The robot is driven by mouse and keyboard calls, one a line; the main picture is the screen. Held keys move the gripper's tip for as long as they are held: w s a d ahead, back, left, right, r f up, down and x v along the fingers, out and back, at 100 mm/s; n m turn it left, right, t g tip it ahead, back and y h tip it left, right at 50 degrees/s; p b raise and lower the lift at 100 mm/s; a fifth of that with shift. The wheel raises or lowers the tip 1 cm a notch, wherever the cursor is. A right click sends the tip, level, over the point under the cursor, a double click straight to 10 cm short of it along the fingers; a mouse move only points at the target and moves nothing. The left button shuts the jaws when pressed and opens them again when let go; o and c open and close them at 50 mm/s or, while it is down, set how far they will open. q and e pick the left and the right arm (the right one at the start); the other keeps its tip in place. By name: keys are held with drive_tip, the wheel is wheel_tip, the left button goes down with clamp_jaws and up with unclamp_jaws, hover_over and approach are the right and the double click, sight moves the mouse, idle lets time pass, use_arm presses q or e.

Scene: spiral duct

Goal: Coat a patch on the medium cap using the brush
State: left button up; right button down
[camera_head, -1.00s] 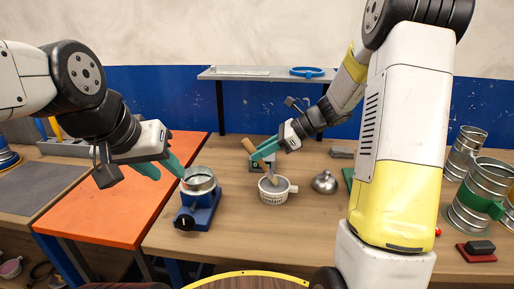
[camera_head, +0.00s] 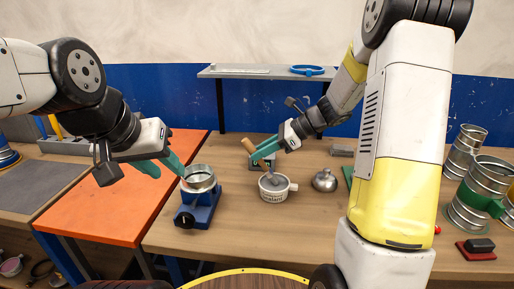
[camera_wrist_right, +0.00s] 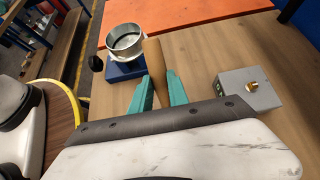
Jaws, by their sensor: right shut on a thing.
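The brush (camera_head: 250,147) has a wooden handle, and my right gripper (camera_head: 262,156) is shut on it. The handle also shows between the green fingers in the right wrist view (camera_wrist_right: 155,66). The brush's grey head points down at the mouth of a white sealant pot (camera_head: 274,195); I cannot tell how deep it reaches. A round metal piece, seemingly the medium cap (camera_head: 200,180), sits in a blue holder (camera_head: 203,207) left of the pot. It also shows in the right wrist view (camera_wrist_right: 124,43). My left gripper (camera_head: 168,172) is open and empty, close to the cap's left.
A grey metal funnel-like piece (camera_head: 325,181) stands right of the pot. Spiral duct pieces (camera_head: 482,196) and a red-black block (camera_head: 478,250) are at the far right. An orange table (camera_head: 110,205) lies left. A shelf (camera_head: 255,73) is on the back wall.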

drive_tip(key=shift+f, duration=0.1)
idle(0.3)
drive_tip(key=shift+r, duration=3.55)
